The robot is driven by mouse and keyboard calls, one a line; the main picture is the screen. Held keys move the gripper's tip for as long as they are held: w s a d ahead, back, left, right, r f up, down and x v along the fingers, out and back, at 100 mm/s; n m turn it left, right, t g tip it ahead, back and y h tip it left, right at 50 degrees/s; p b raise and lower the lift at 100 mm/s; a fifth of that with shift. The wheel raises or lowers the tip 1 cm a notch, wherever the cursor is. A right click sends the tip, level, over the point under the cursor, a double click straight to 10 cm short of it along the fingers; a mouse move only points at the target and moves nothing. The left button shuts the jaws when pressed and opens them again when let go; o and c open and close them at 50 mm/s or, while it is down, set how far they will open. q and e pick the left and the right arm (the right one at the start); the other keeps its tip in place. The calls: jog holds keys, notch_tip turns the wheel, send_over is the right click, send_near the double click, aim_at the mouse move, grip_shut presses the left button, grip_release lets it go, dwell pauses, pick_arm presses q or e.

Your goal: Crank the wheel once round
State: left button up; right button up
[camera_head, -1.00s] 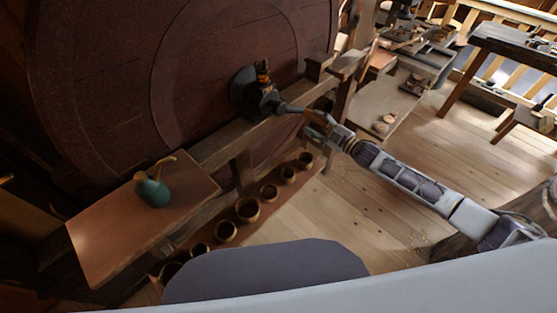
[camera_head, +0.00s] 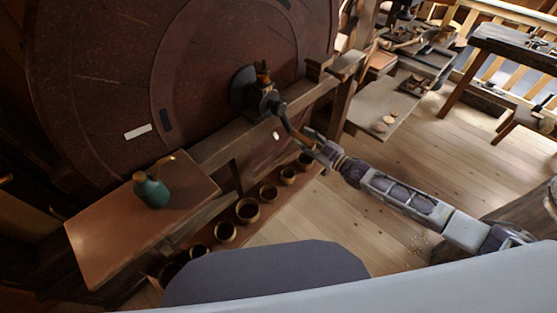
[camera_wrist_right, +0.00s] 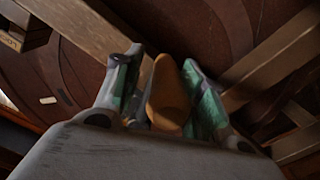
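The large dark red-brown wheel (camera_head: 105,75) fills the upper left of the head view, with a white mark on its face. At its middle is a dark hub with a crank arm (camera_head: 283,118) pointing down and right. A wooden crank handle (camera_head: 300,138) is at the arm's end. My right gripper (camera_head: 311,143) is at this handle. In the right wrist view, the tapered wooden handle (camera_wrist_right: 168,95) lies between the green-padded fingers of my right gripper (camera_wrist_right: 164,82), which look closed around it. My left gripper is not in view.
A wooden shelf (camera_head: 110,230) at the lower left bears a teal jug (camera_head: 152,190). Several round pots (camera_head: 248,210) stand in a row below the wooden beam (camera_head: 225,145). A low bench (camera_head: 385,105) and a table (camera_head: 515,45) are at the right. Open floor lies between.

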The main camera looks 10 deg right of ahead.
jog(key=s+a+r+m+p, duration=0.1)
jog(key=s+a+m+p, duration=0.6)
jog(key=a+m, duration=0.4)
jog(key=shift+s+a+p, duration=0.2)
jog(key=shift+s+p, duration=0.1)
jog(key=shift+s, duration=0.6)
dwell(0.7)
dwell(0.4)
dwell(0.4)
jog(key=p+v, duration=0.1)
jog(key=v, duration=1)
jog(key=shift+p, duration=0.35)
dwell(0.3)
